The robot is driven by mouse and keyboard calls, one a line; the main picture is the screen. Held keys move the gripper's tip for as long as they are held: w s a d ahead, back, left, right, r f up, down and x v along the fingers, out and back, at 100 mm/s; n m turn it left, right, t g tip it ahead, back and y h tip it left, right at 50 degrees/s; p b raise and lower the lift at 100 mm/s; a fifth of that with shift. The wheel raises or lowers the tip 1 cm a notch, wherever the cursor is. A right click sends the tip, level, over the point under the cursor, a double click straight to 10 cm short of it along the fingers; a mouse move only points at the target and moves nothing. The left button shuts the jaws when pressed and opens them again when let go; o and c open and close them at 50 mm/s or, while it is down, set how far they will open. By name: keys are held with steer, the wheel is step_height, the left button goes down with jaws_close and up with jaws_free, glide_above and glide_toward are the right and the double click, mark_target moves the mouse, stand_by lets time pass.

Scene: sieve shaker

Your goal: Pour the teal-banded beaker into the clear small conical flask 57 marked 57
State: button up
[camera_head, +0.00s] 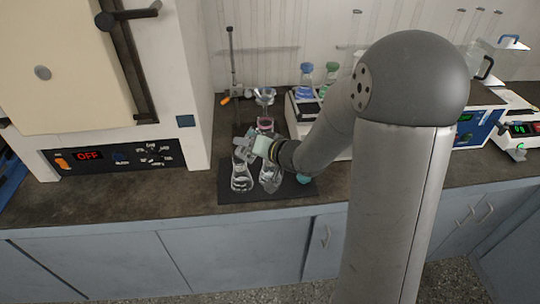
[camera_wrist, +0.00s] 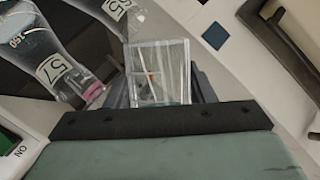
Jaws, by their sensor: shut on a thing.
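My gripper (camera_wrist: 160,112) is shut on a clear beaker (camera_wrist: 158,70), with a hint of teal near its lower edge. In the head view my gripper (camera_head: 254,147) is above the dark mat (camera_head: 228,193), over two clear flasks. The flask marked 57 (camera_wrist: 45,50) lies to the left of the held beaker in the wrist view, apart from it. A flask marked 65 (camera_wrist: 118,8) shows at the top edge. In the head view one flask (camera_head: 241,178) stands left and another (camera_head: 270,177) right; I cannot read their labels there. Whether liquid is in the beaker is unclear.
A funnel on a stand (camera_head: 264,96) is behind, above a vessel with pink liquid (camera_head: 265,124). Blue (camera_head: 305,85) and green (camera_head: 331,75) flasks stand behind. An oven reading OFF (camera_head: 90,155) is left. A teal item (camera_head: 303,179) is at the mat's right.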

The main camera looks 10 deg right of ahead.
mark_target(237, 155)
steer(key=shift+s+a+r+n+h+b, duration=0.15)
steer(key=shift+a+r+n+h+b, duration=0.1)
steer(key=shift+n+h+b, duration=0.3)
steer(key=b, duration=0.1)
steer(key=a+f+n+b, duration=0.1)
steer(key=shift+s+f+h+b, duration=0.15)
steer(key=shift+s+h+b, duration=0.05)
steer(key=shift+h+b, duration=0.1)
steer(key=shift+s+a+r+n+t+h+b, duration=0.25)
steer(key=shift+a+r+n+t+h+b, duration=0.25)
steer(key=shift+b, duration=0.6)
steer(key=shift+a+f+n+b, duration=0.25)
steer(key=shift+n+b, duration=0.2)
steer(key=shift+b, duration=0.75)
steer(key=n+h+b, duration=0.1)
steer(key=b, duration=0.3)
steer(key=shift+s+a+f, duration=0.25)
steer(key=shift+a+f, duration=0.05)
steer(key=shift+a, duration=0.1)
steer(key=b, duration=0.3)
steer(key=shift+s+a+n+t, duration=0.1)
steer(key=shift+a+n+t, duration=0.05)
steer(key=shift+n+t, duration=0.15)
steer(key=shift+a+r+h, duration=0.1)
steer(key=shift+h, duration=0.15)
steer(key=shift+r, duration=0.1)
